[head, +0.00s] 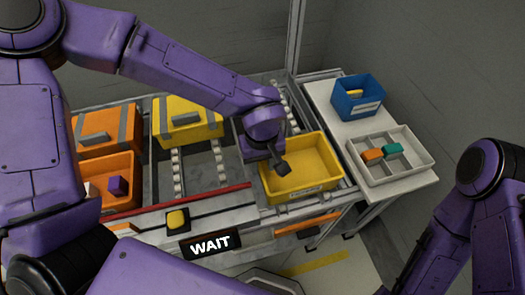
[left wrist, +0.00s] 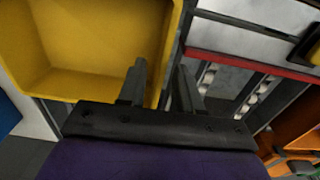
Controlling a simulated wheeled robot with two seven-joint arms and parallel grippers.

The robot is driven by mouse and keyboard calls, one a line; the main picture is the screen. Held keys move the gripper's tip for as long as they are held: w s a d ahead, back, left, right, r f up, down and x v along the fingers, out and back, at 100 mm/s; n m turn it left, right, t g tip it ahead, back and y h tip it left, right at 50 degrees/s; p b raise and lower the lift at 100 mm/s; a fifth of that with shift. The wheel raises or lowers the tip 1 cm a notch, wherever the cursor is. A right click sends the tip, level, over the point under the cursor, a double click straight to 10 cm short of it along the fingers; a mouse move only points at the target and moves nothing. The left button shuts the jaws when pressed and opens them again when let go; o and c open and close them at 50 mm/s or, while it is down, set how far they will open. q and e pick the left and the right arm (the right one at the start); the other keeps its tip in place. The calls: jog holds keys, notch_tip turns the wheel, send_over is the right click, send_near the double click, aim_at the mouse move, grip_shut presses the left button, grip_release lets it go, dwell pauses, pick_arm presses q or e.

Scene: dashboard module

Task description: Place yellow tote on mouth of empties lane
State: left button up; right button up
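The empty yellow tote (head: 301,191) sits at the front right of the rack, at the front end of a roller lane (head: 290,112). My left gripper (head: 280,166) is at its left rim. In the left wrist view, the yellow tote (left wrist: 85,45) fills the upper left. There, the fingers of my left gripper (left wrist: 162,85) stand apart on either side of the rim, one over the inside and one outside, with a gap between them. How the tote's underside rests is hidden. My right arm shows at the right, but its gripper is out of view.
A closed yellow tote (head: 187,122) and orange totes (head: 105,178) stand to the left. A WAIT sign (head: 211,244) and a yellow button (head: 178,219) are on the front rail. A side table holds a blue bin (head: 357,97) and a white tray (head: 407,168) with small blocks.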

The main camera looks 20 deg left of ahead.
pick_arm(q)
notch_tip(320, 180, up, 8)
jog(key=shift+f, duration=0.15)
